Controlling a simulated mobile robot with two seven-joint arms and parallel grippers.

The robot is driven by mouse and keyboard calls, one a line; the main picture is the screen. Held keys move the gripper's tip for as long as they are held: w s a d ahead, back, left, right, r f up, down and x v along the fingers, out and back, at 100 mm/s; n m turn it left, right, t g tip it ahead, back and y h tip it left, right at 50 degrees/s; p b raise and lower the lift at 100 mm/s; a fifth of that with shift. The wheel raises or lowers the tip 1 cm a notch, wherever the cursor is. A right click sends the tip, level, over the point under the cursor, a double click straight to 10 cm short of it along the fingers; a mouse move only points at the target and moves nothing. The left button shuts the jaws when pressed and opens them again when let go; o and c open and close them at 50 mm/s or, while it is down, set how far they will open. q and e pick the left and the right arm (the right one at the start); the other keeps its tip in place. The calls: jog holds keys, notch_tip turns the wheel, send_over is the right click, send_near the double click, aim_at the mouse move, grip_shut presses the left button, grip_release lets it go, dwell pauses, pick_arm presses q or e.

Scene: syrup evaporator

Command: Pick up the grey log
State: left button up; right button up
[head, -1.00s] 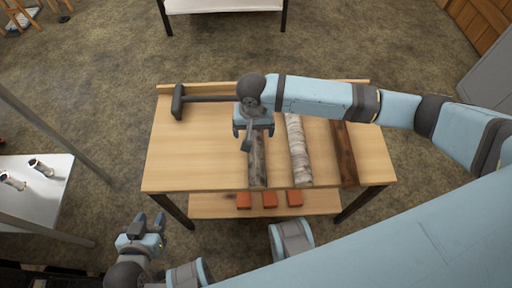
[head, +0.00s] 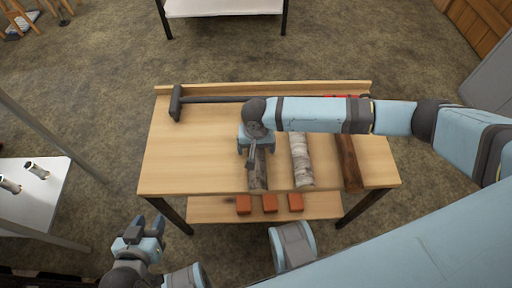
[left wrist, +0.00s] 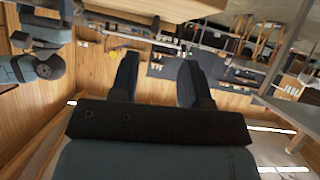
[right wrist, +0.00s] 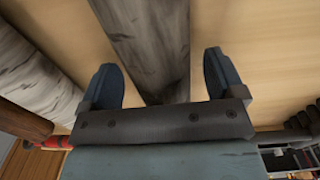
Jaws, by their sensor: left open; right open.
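The grey log (head: 258,174) lies lengthwise on the wooden bench (head: 190,150), partly hidden by my right gripper (head: 254,156). That gripper is open over the log. In the right wrist view the log (right wrist: 145,35) runs between the spread fingers of my right gripper (right wrist: 158,68), with a gap on both sides. I cannot tell how far below the fingertips it is. My left gripper (head: 149,224) is open and empty, low at the left in front of the bench. In the left wrist view it (left wrist: 158,72) points toward the room's far wall.
A whitish birch log (head: 302,165) and a brown log (head: 347,165) lie to the right. A long-handled hammer (head: 177,103) lies at the bench's back left. Orange blocks (head: 269,203) sit on the lower shelf. A white table (head: 35,205) stands at left.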

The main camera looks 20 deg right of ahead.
jog(key=c, duration=1)
jog(key=shift+c, duration=1)
jog(key=shift+r, duration=0.15)
